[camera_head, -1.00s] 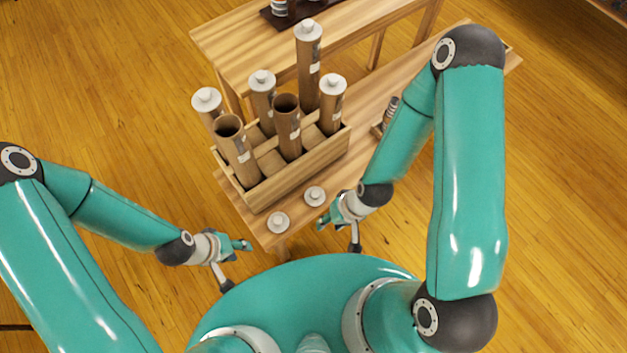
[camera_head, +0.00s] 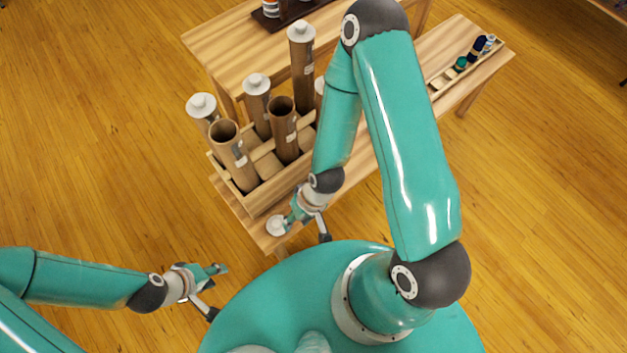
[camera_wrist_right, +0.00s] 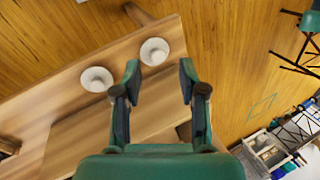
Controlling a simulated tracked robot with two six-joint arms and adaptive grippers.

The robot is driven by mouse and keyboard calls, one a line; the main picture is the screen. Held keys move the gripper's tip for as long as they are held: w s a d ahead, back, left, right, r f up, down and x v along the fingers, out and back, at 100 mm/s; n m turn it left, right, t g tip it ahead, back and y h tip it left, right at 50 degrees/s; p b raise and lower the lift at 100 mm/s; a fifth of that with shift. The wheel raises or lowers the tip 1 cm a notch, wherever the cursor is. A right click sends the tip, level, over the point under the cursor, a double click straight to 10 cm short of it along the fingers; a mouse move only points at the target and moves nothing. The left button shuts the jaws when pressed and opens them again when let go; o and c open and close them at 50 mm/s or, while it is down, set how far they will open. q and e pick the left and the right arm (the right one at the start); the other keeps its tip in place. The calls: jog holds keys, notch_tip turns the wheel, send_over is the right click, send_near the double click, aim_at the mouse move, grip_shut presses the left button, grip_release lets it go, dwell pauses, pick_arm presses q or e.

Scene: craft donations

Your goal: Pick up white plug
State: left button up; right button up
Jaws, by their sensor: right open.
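One white plug (camera_head: 276,227) lies on the near left end of the wooden table (camera_head: 238,209), beside my right gripper (camera_head: 290,217). In the right wrist view two round white plugs lie on the table: one plug (camera_wrist_right: 154,51) is just beyond the gap between the open fingers, and the other plug (camera_wrist_right: 96,79) is left of the left finger. My right gripper (camera_wrist_right: 159,80) is open with nothing between its fingers. In the head view the right arm hides the second plug. My left gripper (camera_head: 221,269) is over the floor, left of my base; its finger gap is unclear.
A wooden rack (camera_head: 276,193) behind the plugs holds several brown tubes. Some have white caps; two tubes (camera_head: 224,132) (camera_head: 282,104) have open tops. A small tray (camera_head: 438,90) with bottles lies at the table's far right. Another wooden table (camera_head: 222,47) stands behind.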

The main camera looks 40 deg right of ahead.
jog(key=shift+o, duration=0.3)
